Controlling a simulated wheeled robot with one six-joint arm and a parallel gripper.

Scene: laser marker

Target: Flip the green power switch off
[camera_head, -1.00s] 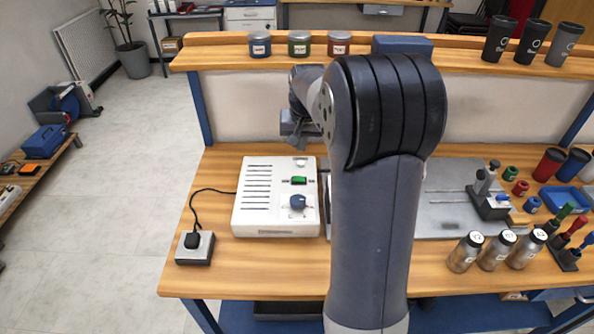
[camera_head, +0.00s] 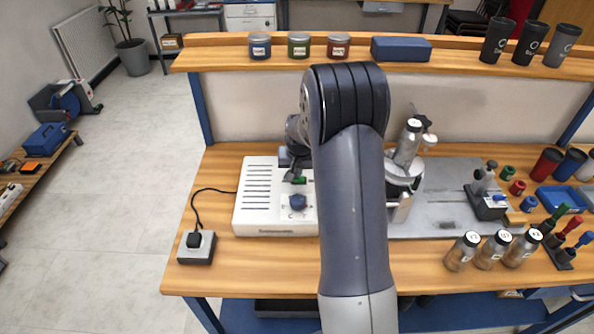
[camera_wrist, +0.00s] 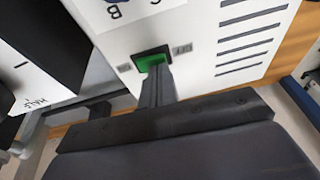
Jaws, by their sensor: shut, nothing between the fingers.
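The green power switch (camera_head: 299,181) is on top of the white control box (camera_head: 252,222), just above its blue knob (camera_head: 298,202). In the wrist view the green switch (camera_wrist: 151,60) sits in a dark frame with a small printed label on each side. My gripper (camera_head: 297,172) is over the switch, pointing down. In the wrist view its closed, empty fingers (camera_wrist: 158,72) end at the switch's edge and cover part of it. I cannot tell whether they touch it or which way the switch is tipped.
A machine holding a silver bottle (camera_head: 407,142) stands right of my arm on a grey plate (camera_head: 440,215). A black plug sits in a socket box (camera_head: 196,248) to the left. Several jars (camera_head: 463,251) stand at the front right.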

